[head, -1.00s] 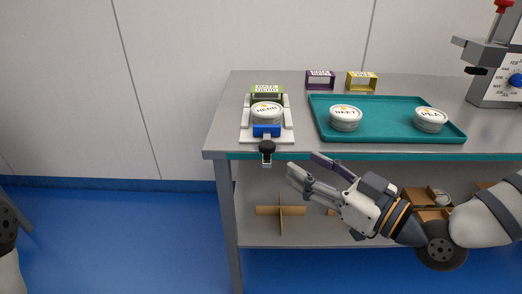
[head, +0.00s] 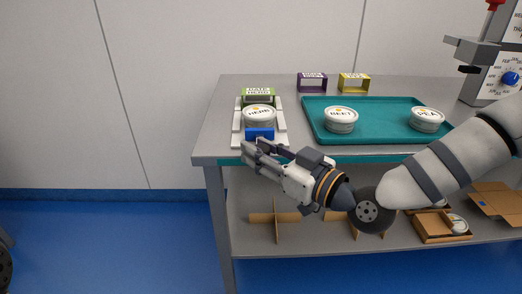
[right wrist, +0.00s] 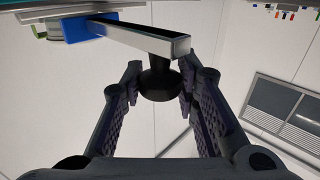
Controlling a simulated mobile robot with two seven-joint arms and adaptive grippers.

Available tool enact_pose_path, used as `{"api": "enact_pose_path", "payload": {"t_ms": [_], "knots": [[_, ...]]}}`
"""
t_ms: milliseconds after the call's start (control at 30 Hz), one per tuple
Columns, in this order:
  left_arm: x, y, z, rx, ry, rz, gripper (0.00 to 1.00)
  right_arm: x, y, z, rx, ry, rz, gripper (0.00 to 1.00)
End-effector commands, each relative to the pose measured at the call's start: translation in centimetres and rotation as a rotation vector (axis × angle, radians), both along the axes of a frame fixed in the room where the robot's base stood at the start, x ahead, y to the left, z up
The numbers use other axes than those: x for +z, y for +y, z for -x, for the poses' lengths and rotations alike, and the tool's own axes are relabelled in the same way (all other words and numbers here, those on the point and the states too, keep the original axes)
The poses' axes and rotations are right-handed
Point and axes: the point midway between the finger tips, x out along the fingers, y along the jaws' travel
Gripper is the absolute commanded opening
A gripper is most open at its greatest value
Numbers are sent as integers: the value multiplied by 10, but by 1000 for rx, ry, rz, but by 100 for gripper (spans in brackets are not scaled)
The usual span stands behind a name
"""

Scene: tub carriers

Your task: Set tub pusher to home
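The tub pusher is a blue block (head: 259,134) on the white carrier base (head: 281,129), against the front of a white tub labelled HERB (head: 259,116). In the right wrist view its blue block (right wrist: 88,29) joins a metal bar ending in a black knob (right wrist: 160,82). My right gripper (head: 251,153) is at the table's front edge, hiding the knob in the head view. In the right wrist view its fingers are spread, one on either side of the knob; a gap shows on the left. My left gripper is out of view.
A teal tray (head: 380,138) holds a BEET tub (head: 341,120) and a PEA tub (head: 427,120). A green label frame (head: 257,96) stands behind the HERB tub. Purple (head: 312,82) and yellow (head: 354,83) frames stand at the back. A lower shelf (head: 300,240) holds cardboard pieces.

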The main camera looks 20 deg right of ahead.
Motion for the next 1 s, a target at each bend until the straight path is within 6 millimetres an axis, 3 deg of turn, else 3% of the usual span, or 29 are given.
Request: {"api": "enact_pose_path", "payload": {"t_ms": [267,500,633,1000], "knots": [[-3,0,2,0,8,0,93,-3,-2,-9,1,1,2,0],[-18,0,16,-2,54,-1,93,-7,-17,-63,1,3,3,0],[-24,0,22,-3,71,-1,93,-6,-23,-82,2,4,2,0],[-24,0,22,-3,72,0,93,-2,-26,-89,1,5,2,0]]}}
